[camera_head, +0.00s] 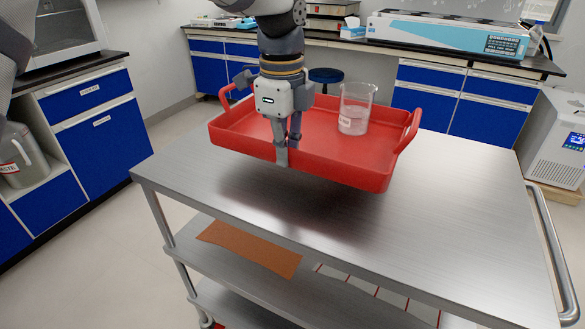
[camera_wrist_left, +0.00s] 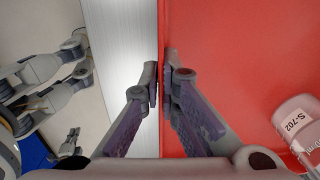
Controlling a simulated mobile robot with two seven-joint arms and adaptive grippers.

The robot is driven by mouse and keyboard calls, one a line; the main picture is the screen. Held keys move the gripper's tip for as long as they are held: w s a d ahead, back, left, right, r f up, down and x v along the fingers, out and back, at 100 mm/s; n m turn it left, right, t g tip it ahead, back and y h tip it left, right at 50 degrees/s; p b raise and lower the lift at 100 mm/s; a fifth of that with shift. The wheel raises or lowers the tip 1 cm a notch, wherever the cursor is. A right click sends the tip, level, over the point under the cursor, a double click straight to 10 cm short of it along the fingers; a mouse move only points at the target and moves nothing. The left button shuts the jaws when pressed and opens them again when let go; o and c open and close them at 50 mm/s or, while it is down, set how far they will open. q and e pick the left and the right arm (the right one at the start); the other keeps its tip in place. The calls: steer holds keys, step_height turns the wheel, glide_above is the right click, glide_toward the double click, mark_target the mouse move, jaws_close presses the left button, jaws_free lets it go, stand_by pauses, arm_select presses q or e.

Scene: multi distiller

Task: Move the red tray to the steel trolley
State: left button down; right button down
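The red tray (camera_head: 335,167) has two raised end handles and holds a glass beaker (camera_head: 353,112) with a white label and some clear content. My left gripper (camera_head: 287,150) is shut on the tray's near long wall, one finger outside and one inside. In the left wrist view the two fingers (camera_wrist_left: 162,85) pinch the wall, with the red tray floor (camera_wrist_left: 235,55) to the right. The tray hangs level over the far part of the steel trolley (camera_head: 420,240), a shadow beneath it.
The near trolley top is bare, with a push handle (camera_head: 552,250) at the right. An orange-brown sheet (camera_head: 250,247) lies on its lower shelf. Blue-fronted cabinets (camera_head: 100,130) stand left and behind. A white machine (camera_head: 560,140) stands at the right.

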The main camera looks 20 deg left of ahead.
mark_target(288, 184)
arm_select(q)
steer(key=shift+w+a+f, duration=0.25)
steer(key=shift+w+f, duration=0.9)
steer(key=shift+f, duration=0.05)
steer(key=shift+w+f, duration=0.2)
steer(key=shift+f, duration=1.6)
steer(key=c, duration=1.8)
jaws_free()
steer(key=shift+s, duration=0.1)
step_height(288, 184, up, 12)
steer(key=shift+s+r, duration=0.1)
steer(key=shift+s, duration=0.05)
